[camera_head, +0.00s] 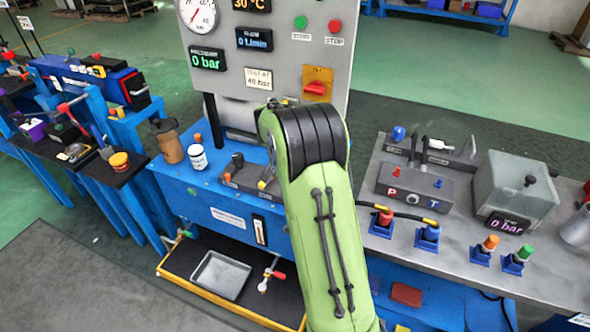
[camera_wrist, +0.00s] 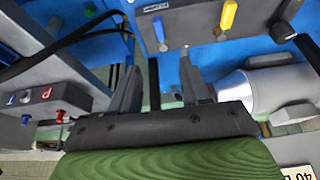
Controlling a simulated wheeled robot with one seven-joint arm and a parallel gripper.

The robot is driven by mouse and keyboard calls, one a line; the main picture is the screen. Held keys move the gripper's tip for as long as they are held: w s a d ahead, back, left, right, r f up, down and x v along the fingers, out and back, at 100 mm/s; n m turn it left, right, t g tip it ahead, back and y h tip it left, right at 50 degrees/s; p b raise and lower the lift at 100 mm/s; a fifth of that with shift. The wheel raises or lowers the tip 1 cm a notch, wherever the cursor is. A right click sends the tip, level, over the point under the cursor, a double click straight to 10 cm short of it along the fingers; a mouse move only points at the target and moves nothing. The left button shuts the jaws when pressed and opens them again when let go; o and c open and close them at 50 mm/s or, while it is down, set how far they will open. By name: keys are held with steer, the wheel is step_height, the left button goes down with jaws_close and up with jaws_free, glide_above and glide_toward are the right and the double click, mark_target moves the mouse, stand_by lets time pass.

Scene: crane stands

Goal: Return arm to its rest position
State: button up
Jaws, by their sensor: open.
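My gripper (camera_wrist: 158,68) shows in the wrist view with its two dark fingers apart and nothing between them. Beyond the fingertips are the blue bench surface and a grey valve block (camera_wrist: 195,22) with a yellow lever (camera_wrist: 229,14) and a blue lever. In the head view my green arm rises from the bottom middle and bends over the blue test bench (camera_head: 212,222). The gripper is hidden there behind the arm's dark joint.
A silver cylinder (camera_wrist: 262,92) lies close right of the fingers, and black hoses pass on the left. The grey gauge panel (camera_head: 268,62) stands behind my arm. A brown bottle (camera_head: 168,142) and white cup (camera_head: 197,158) stand left. The grey P/T manifold (camera_head: 408,186) is right.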

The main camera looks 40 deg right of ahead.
stand_by(0.3)
steer(key=s+a+r+n+t+y+p, duration=0.1)
steer(key=s+a+r+n+p, duration=0.2)
steer(key=s+a+r, duration=0.5)
steer(key=s+a+r+n+t+y+p, duration=0.1)
steer(key=s+a+r+n+p, duration=0.15)
steer(key=a+r, duration=0.6)
steer(key=s+a+r+n+y+p, duration=0.1)
steer(key=s+a+r+n, duration=0.2)
steer(key=s, duration=0.5)
steer(key=s+a+r+n+t+p, duration=0.1)
steer(key=s+a+r+n+p, duration=0.1)
steer(key=s, duration=0.7)
steer(key=shift+s+a+r+n+y+p, duration=0.3)
steer(key=shift+a+r+n+y, duration=0.15)
steer(key=shift+a+n, duration=0.3)
